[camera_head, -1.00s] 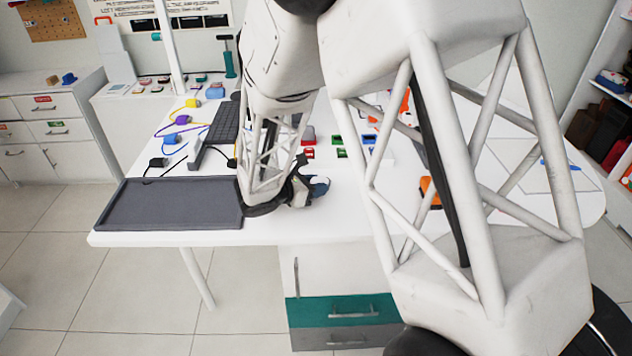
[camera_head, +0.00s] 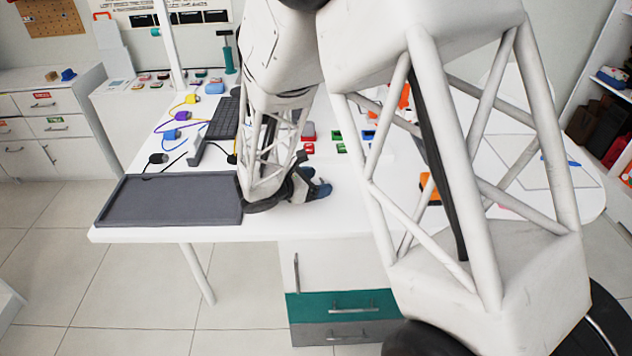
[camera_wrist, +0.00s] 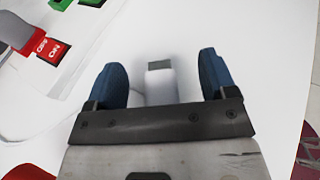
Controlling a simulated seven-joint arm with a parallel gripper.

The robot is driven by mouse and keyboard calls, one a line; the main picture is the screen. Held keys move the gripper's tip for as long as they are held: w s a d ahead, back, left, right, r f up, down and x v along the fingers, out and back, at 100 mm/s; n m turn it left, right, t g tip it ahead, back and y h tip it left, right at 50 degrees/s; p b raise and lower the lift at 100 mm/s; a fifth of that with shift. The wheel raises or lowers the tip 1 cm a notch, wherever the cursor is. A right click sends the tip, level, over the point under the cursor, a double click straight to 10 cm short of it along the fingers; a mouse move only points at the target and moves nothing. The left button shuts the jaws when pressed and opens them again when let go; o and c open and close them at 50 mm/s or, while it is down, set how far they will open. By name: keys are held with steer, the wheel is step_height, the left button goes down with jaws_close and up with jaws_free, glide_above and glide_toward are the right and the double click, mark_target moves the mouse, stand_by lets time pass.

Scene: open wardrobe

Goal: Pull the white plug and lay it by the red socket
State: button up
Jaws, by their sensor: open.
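My gripper (camera_wrist: 163,85) is open, with its two blue fingers spread over the white table. It also shows in the head view (camera_head: 321,189), low over the table's front part. The white plug (camera_wrist: 160,88), with a grey tip, lies between the fingers in the wrist view, with gaps on both sides. I cannot make out the plug in the head view. A red socket piece with ON and OFF labels (camera_wrist: 54,50) is at the upper left of the wrist view, apart from the plug. Red pieces (camera_head: 308,131) show behind my gripper in the head view.
A dark grey tray (camera_head: 170,222) lies at the table's front left. A grey power strip (camera_head: 212,141) and coloured cables are behind it. Green pieces (camera_head: 339,136) stand near the red ones. White table around my gripper is bare. My arm hides much of the right side.

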stand_by(0.6)
steer(key=s+a+r, duration=0.2)
steer(key=a+r, duration=0.1)
steer(key=r, duration=0.3)
steer(key=shift+a, duration=0.15)
stand_by(0.7)
steer(key=shift+r, duration=0.15)
stand_by(0.3)
steer(key=s+d+r+m+g+y, duration=0.2)
steer(key=s+d+r+m+g, duration=0.15)
steer(key=s+d+m, duration=0.35)
steer(key=s+d+r+m+g+y, duration=0.25)
steer(key=s+d+r+m, duration=0.2)
steer(key=s+d, duration=0.3)
steer(key=s+d+r+m+y, duration=0.1)
steer(key=s+m+y, duration=0.1)
steer(key=s+m, duration=0.2)
steer(key=s+d+r+m+y, duration=0.1)
steer(key=s+r+m+y, duration=0.1)
steer(key=s, duration=0.6)
steer(key=s+d+r+m+t+y, duration=0.1)
steer(key=s+d+r+m+y, duration=0.1)
steer(key=s+m+y, duration=0.2)
steer(key=s+m, duration=0.2)
steer(key=shift+s+r+m, duration=0.2)
steer(key=shift+m, duration=0.15)
